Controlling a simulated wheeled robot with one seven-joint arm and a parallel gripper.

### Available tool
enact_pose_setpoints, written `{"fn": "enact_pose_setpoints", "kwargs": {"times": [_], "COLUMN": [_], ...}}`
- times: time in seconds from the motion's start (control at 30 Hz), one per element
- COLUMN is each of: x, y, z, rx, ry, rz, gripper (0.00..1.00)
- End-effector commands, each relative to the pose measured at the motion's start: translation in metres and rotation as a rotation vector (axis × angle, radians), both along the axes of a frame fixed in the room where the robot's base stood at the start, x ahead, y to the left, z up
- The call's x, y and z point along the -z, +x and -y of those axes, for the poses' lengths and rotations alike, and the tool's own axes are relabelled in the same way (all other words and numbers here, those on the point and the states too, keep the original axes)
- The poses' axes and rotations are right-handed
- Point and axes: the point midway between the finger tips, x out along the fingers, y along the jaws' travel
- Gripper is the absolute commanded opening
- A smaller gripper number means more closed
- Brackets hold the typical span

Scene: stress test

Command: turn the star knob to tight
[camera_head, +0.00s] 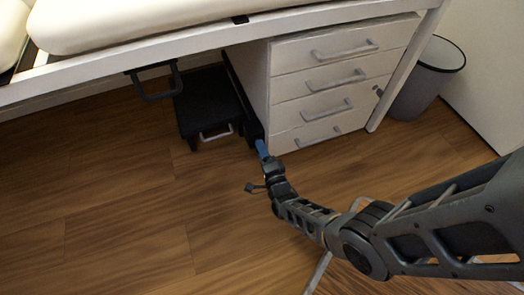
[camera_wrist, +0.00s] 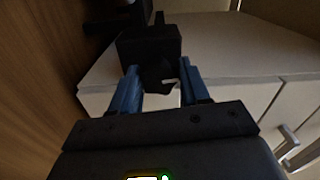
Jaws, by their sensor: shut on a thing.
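The star knob (camera_wrist: 156,76) is dark and sits on the face of a black block (camera_wrist: 150,45) in the wrist view. A small pale mark shows at its right side. My gripper (camera_wrist: 158,72) has one blue finger on each side of the knob and is shut on it. In the head view my gripper (camera_head: 261,147) reaches the lower left corner of the white drawer cabinet (camera_head: 256,82), at the end of a black part there. The knob itself is too small and hidden to make out in that view.
A black step box (camera_head: 205,98) with a light handle stands left of the cabinet. A black loop handle (camera_head: 155,83) hangs under the white bed frame (camera_head: 180,47). A grey bin (camera_head: 418,90) stands at the right. The wooden floor (camera_head: 110,215) at left is clear.

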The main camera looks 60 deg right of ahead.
Motion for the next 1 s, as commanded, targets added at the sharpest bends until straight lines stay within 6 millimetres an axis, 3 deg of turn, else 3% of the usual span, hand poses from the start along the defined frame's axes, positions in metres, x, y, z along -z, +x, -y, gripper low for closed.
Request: {"fn": "enact_pose_setpoints", "kwargs": {"times": [0.8,0.83,1.0], "x": [-0.0024,-0.0024,-0.0019], "y": [0.0019,0.002,0.0013], "z": [-0.0024,-0.0024,-0.0014], "rx": [-0.008,-0.008,-0.005], "ry": [0.098,0.098,0.099], "rz": [0.073,0.073,0.072], "gripper": [0.15,0.46,0.63]}}
